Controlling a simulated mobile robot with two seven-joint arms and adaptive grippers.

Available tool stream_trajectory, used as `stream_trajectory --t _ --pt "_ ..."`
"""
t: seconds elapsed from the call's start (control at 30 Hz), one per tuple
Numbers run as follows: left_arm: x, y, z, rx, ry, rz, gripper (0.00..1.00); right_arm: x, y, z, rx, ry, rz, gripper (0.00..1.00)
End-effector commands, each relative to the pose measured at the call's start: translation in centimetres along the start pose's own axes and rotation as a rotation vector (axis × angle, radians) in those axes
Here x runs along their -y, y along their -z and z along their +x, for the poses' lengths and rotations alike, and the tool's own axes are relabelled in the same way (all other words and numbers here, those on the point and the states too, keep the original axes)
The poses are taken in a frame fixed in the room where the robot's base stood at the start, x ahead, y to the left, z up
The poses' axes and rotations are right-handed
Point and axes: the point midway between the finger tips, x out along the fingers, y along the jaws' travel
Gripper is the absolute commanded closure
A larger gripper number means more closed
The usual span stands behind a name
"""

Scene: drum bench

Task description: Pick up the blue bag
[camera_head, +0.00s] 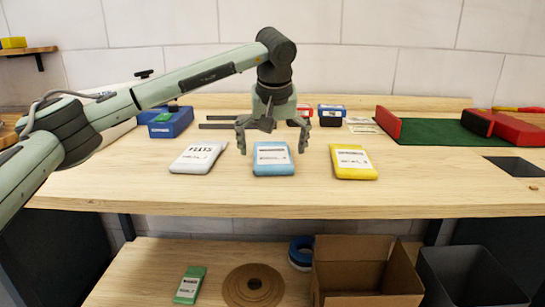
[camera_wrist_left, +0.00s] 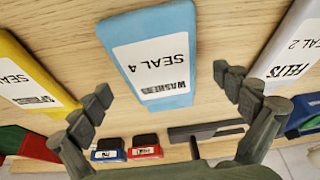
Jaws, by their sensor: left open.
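The blue bag (camera_head: 273,166) lies flat on the wooden bench, with a white label on its top. In the left wrist view the blue bag (camera_wrist_left: 150,60) shows at the top middle, its label upside down with "SEAL 4" on it. My left gripper (camera_head: 272,145) points down above the blue bag, with its fingers spread to either side. In the left wrist view the left gripper (camera_wrist_left: 160,98) is open and empty, and its fingertips are apart from the bag. My right gripper is in neither view.
A white bag (camera_head: 198,157) lies left of the blue bag and a yellow bag (camera_head: 352,162) lies right. Small red and blue boxes (camera_head: 331,111) stand behind. A green mat (camera_head: 437,132) lies at right. Bare bench separates the bags.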

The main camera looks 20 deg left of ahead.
Motion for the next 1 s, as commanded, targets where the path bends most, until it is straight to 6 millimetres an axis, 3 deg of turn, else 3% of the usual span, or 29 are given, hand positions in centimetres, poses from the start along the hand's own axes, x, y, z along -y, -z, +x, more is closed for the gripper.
stream_trajectory --t 0.23,0.67,1.0 --pt "0.0 0.0 0.37 0.0 -0.001 0.0 0.0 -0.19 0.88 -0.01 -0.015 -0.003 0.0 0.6" --pt "0.0 0.0 0.34 0.0 -0.001 0.0 0.53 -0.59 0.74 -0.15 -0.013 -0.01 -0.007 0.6" --pt "-0.02 0.18 -0.02 -0.002 -0.002 -0.001 0.55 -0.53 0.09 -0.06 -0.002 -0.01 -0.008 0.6"
